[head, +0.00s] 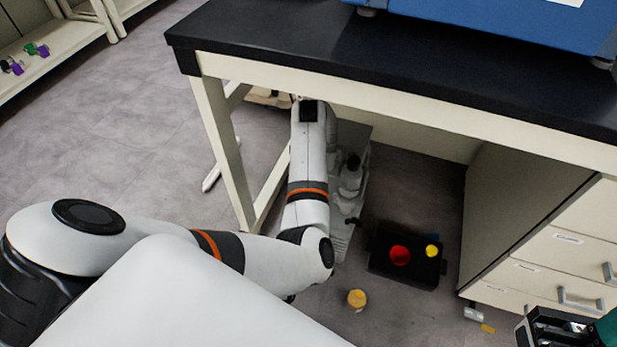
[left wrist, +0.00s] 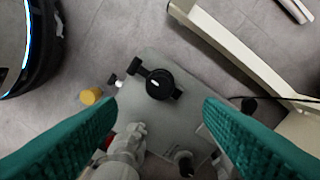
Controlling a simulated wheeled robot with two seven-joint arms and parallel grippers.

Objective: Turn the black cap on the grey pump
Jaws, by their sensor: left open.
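The grey pump (head: 342,232) stands on the floor under the bench, partly hidden by my left arm in the head view. In the left wrist view, its grey top (left wrist: 150,60) carries a round black cap (left wrist: 165,92) with a short white mark and a side arm. My left gripper (left wrist: 160,103) is open, its green fingers on either side of the cap in the picture, with no visible contact. Its fingers are hidden in the head view. My right gripper (head: 548,328) is partly in view at the lower right; its opening is unclear.
The black bench top (head: 280,40) and its pale leg (head: 222,150) are close to my left arm. A black tray (head: 385,268) with red and yellow items lies right of the pump. A yellow item (head: 357,299) is on the floor. Drawers (head: 560,245) stand at right.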

